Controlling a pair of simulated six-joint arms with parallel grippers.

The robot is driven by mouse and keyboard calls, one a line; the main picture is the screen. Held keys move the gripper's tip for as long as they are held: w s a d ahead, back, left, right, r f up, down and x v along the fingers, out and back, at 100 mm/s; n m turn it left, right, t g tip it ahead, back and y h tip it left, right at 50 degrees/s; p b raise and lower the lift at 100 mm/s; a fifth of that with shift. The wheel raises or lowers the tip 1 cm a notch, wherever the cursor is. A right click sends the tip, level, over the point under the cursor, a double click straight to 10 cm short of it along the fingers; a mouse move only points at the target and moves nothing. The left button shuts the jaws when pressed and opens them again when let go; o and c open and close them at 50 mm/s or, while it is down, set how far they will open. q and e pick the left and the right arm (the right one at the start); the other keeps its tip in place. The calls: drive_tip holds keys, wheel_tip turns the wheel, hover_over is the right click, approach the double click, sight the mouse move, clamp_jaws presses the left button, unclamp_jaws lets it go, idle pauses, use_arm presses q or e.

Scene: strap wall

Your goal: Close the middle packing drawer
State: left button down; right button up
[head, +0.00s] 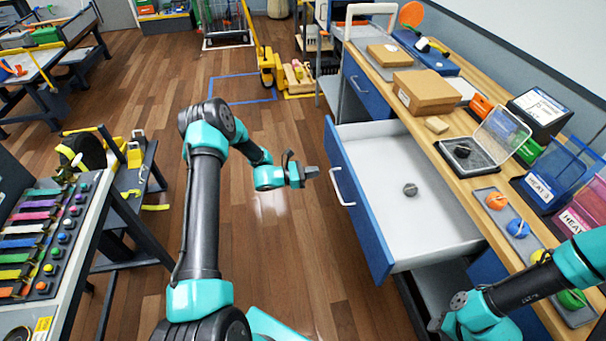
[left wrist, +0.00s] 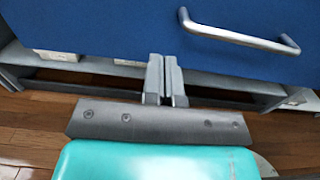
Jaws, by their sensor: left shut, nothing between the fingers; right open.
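The middle packing drawer (head: 395,165) is pulled out from the bench. It has a blue front (head: 358,195), a white inside and a silver handle (head: 341,188). In the left wrist view the shut fingers (left wrist: 163,80) point at the blue front, with the handle (left wrist: 245,38) at the upper right. My right arm is at the lower right of the head view; its fingers are not clearly seen.
Another blue drawer (head: 370,92) sits further back. A rack of coloured straps (head: 40,235) stands at the left. The wooden floor between is clear.

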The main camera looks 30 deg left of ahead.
use_arm(q)
drive_tip(key=x, duration=0.7)
drive_tip(key=shift+d, duration=0.1)
